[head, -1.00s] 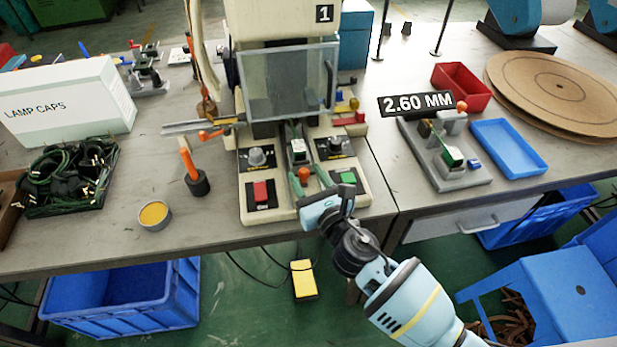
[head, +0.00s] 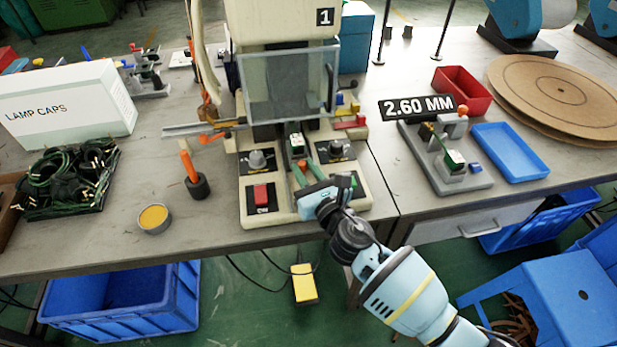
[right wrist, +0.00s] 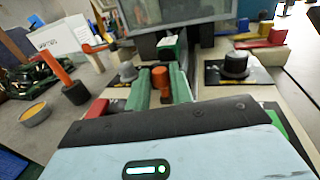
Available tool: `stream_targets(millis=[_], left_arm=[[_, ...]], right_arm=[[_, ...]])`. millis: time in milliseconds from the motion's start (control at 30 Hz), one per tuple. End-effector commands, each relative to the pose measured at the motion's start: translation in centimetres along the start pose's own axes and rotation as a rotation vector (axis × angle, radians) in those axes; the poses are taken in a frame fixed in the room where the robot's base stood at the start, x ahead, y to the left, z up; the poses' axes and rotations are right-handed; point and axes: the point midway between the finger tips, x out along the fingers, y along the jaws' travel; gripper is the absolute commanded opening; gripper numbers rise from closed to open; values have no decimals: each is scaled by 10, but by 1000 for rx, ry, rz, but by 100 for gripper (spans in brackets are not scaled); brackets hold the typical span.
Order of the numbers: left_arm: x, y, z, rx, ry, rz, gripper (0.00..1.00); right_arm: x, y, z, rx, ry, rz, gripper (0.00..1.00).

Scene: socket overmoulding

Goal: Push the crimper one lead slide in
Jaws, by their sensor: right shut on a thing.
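The crimper (head: 290,25) is a cream machine marked 1, with a clear guard (head: 287,85) on its front. Its lead slide runs down the middle of the base and carries a small white and green block (head: 297,143), also in the right wrist view (right wrist: 170,48) below the guard. My right gripper (head: 301,173) is at the front of the base, its green fingers shut around the slide's orange knob (right wrist: 160,78). In the right wrist view the knob stands upright between the fingers (right wrist: 160,88). My left gripper is not in view.
An orange-handled tool (head: 190,167) in a black holder and a round tin (head: 154,218) stand left of the crimper. A gauge fixture (head: 460,180) and a blue tray (head: 510,150) are to the right.

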Motion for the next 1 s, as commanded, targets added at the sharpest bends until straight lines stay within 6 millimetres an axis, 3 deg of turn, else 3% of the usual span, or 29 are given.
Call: stream_targets(millis=[233, 267, 433, 767, 1000], left_arm=[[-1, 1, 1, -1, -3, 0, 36], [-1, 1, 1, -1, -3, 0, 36], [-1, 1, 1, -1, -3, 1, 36], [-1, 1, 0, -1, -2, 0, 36], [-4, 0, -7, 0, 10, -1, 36]], right_arm=[[2, -2, 3, 0, -3, -5, 0], [2, -3, 3, 0, -3, -5, 24], [2, -2, 2, 0, -3, -5, 45], [-2, -2, 1, 0, -1, -3, 45], [-34, -2, 2, -1, -1, -2, 45]])
